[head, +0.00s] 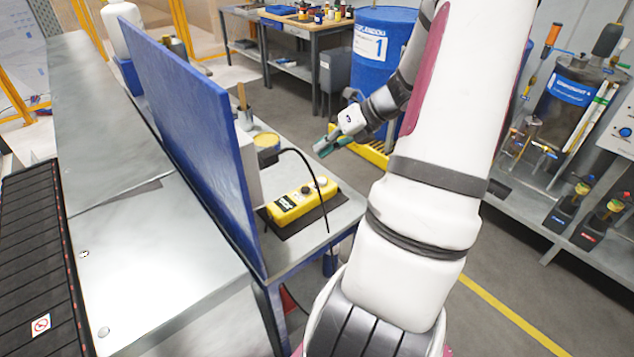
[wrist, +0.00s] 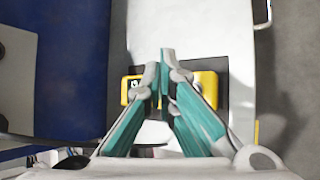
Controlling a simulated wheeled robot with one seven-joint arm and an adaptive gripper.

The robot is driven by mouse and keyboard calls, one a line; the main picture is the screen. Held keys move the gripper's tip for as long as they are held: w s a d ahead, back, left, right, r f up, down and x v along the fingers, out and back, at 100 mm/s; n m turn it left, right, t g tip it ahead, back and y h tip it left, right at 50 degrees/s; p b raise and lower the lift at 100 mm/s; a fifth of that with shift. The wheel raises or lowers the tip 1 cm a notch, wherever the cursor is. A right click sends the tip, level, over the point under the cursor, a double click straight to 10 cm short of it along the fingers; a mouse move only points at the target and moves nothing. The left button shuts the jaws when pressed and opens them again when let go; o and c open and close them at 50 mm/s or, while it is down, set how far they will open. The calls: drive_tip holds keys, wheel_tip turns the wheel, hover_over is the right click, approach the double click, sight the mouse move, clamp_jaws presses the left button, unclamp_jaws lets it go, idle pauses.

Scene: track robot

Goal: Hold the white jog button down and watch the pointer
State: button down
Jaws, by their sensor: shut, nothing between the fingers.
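A yellow control box (head: 292,205) with a black label and a dark knob lies on a dark mat (head: 278,228) on the small metal bench. My gripper (head: 322,147) has teal fingers, shut and empty, and is above the bench, behind and apart from the box in the head view. In the wrist view, its fingertips (wrist: 159,72) overlap the yellow box (wrist: 209,90). I cannot pick out a pointer.
A blue upright panel (head: 185,120) stands along the bench's left side. A black cable (head: 312,170) arches over the box. A yellow-topped round container (head: 266,140) stands behind it. A blue barrel (head: 378,60) is farther back.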

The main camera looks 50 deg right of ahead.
sight(323, 177)
drive_tip(key=shift+f+b, duration=1.45)
drive_tip(key=shift+f, duration=1.35)
drive_tip(key=shift+f, duration=0.1)
drive_tip(key=shift+f, duration=0.3)
drive_tip(key=shift+f, duration=0.5)
drive_tip(key=shift+r, duration=0.1)
idle(3.0)
drive_tip(key=shift+r+p, duration=0.6)
drive_tip(key=shift+r, duration=0.25)
